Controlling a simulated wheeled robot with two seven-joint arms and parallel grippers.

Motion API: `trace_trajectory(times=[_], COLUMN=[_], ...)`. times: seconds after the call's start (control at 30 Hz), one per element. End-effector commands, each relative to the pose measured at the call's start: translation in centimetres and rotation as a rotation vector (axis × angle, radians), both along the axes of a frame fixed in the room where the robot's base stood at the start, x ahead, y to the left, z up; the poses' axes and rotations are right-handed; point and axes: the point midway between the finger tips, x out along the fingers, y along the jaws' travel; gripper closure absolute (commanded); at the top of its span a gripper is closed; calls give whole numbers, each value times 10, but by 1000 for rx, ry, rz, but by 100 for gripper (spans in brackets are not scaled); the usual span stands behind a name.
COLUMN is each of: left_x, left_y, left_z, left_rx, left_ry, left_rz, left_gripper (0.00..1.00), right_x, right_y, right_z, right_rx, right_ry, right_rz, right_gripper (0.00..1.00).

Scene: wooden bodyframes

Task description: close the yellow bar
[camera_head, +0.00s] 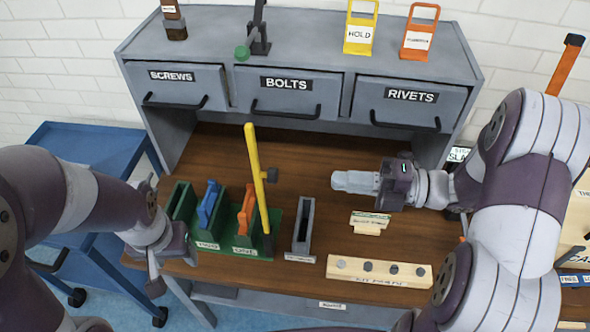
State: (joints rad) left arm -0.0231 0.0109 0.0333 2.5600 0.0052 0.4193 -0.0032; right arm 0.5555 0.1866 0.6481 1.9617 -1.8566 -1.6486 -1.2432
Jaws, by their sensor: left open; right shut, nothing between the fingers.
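The yellow bar (256,170) is a long lever standing steeply raised, leaning a little, near the middle of the wooden bench. My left gripper (172,272) is open and empty at the bench's front left edge, apart from the bar. It is small and partly covered by its own wrist.
Green holders with a blue clamp (208,204) and an orange clamp (246,208) stand left of the bar. A grey slotted block (304,228) and a peg strip (379,272) lie to its right. A drawer cabinet (297,58) stands behind; a blue cart (85,150) is at left.

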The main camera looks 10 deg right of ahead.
Motion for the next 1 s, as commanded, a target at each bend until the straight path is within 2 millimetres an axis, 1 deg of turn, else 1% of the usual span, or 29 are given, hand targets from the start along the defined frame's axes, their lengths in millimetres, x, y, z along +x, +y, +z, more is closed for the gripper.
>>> trace_trajectory(times=[0.03, 0.2, 0.3, 0.43, 0.6, 1.0], left_x=[0, 0, 0, 0, 0, 0], left_y=[0, 0, 0, 0, 0, 0], left_z=[8, 20, 28, 34, 36, 37], left_rx=[0, 0, 0, 0, 0, 0], left_ry=[0, 0, 0, 0, 0, 0], left_rz=[0, 0, 0, 0, 0, 0], left_gripper=[42, 42, 42, 42, 42, 42], right_x=[1, 11, 16, 21, 24, 25], right_y=[11, 47, 65, 82, 92, 93], right_z=[4, 3, 3, 1, -2, -2], right_rx=[2, 0, 0, 0, 0, -4], right_ry=[5, 3, 5, 5, 4, 4], right_rz=[6, 5, 4, 2, 0, -1], right_gripper=[100, 100, 100, 100, 100, 100])
